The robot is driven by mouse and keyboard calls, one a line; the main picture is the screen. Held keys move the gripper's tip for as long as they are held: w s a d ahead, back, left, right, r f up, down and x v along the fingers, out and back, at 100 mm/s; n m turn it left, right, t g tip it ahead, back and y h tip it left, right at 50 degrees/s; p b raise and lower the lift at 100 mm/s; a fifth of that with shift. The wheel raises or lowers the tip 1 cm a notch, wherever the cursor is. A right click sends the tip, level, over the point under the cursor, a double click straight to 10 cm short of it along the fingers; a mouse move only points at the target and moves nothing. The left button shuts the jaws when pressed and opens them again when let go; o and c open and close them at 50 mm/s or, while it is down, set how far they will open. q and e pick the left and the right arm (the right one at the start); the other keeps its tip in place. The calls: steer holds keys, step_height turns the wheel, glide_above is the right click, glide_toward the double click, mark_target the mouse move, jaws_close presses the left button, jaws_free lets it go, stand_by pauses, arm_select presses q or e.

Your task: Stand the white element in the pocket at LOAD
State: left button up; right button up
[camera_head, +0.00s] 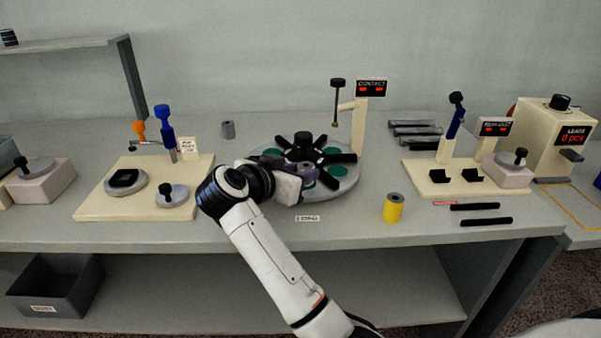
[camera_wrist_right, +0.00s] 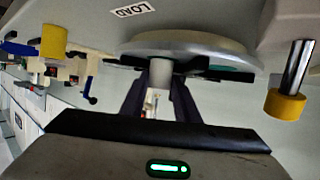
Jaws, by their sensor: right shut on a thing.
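My right gripper (camera_head: 305,182) is at the front of the round turntable (camera_head: 345,182), close behind the LOAD label (camera_head: 307,217). In the right wrist view its two dark fingers (camera_wrist_right: 160,95) are shut on a pale cylinder, the white element (camera_wrist_right: 160,72). The element is at the turntable's edge (camera_wrist_right: 190,42); I cannot tell whether it touches the disc or sits in a pocket. The gripper hides the LOAD pocket in the head view. Green round pockets and black radial arms (camera_head: 303,150) show on the turntable. My left gripper is not in view.
The CONTACT post (camera_head: 358,125) rises behind. Fixture boards stand left (camera_head: 95,205) and right (camera_head: 425,185). Black rods (camera_head: 486,221) lie front right.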

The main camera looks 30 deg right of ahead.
steer(key=o, duration=1)
steer(key=shift+o, duration=0.2)
steer(key=shift+s+a+r, duration=0.1)
steer(key=shift+a+r, duration=0.1)
steer(key=v, duration=0.7)
